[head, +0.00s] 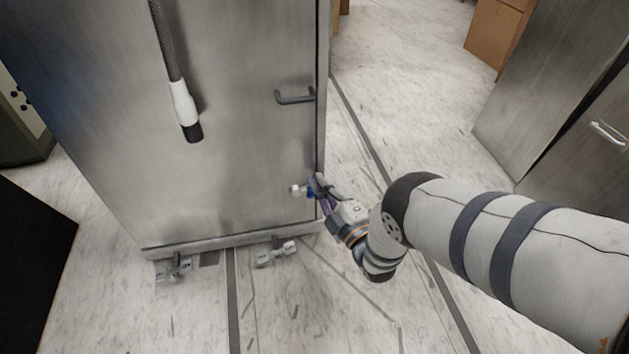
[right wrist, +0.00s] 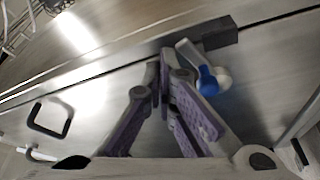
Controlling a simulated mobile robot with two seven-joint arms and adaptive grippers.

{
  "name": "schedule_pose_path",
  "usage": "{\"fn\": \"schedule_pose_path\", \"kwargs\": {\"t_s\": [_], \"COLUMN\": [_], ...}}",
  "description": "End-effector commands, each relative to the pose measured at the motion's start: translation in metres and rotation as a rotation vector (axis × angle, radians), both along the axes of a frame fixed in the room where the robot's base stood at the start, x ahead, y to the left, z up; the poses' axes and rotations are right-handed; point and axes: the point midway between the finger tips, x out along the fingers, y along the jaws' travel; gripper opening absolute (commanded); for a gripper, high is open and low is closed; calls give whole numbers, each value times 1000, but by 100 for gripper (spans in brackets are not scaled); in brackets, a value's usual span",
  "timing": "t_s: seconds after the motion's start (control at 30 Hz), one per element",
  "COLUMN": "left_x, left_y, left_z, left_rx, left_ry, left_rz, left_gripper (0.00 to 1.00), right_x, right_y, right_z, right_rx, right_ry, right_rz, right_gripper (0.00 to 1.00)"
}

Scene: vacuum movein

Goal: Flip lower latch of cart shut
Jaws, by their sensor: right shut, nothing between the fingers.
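The cart (head: 240,120) is a tall brushed-metal cabinet standing on casters. Its lower latch (head: 296,189) sits low on the front panel near the right edge, with a white knob and a blue part. In the right wrist view the latch (right wrist: 207,78) shows as a short grey lever with a blue and white end, beside a dark block at the panel seam. My right gripper (head: 316,186) is shut and empty right at the latch. Its purple-padded fingers (right wrist: 164,68) meet just left of the lever; I cannot tell whether they touch it. My left gripper is out of view.
A dark handle (head: 295,97) sticks out of the cart's panel above the latch. A grey hose with a white end (head: 183,105) hangs before the panel. Casters (head: 277,253) stand below. Metal cabinets (head: 555,85) and a cardboard box (head: 495,35) are at the right. Floor right of the cart is clear.

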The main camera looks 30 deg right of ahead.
Motion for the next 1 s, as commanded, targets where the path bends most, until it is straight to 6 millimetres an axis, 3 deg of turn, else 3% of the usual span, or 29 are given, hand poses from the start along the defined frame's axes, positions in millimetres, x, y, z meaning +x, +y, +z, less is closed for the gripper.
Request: {"fn": "schedule_pose_path", "kwargs": {"t_s": [0.4, 1.0], "left_x": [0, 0], "left_y": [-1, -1], "left_z": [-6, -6], "left_rx": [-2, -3], "left_ry": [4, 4], "left_rz": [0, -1], "left_gripper": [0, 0], "right_x": [-3, -3], "right_y": [-9, -10], "right_z": [-13, -15], "right_rx": [0, 0], "right_ry": [1, 0], "right_rz": [0, 0], "right_gripper": [0, 0]}}
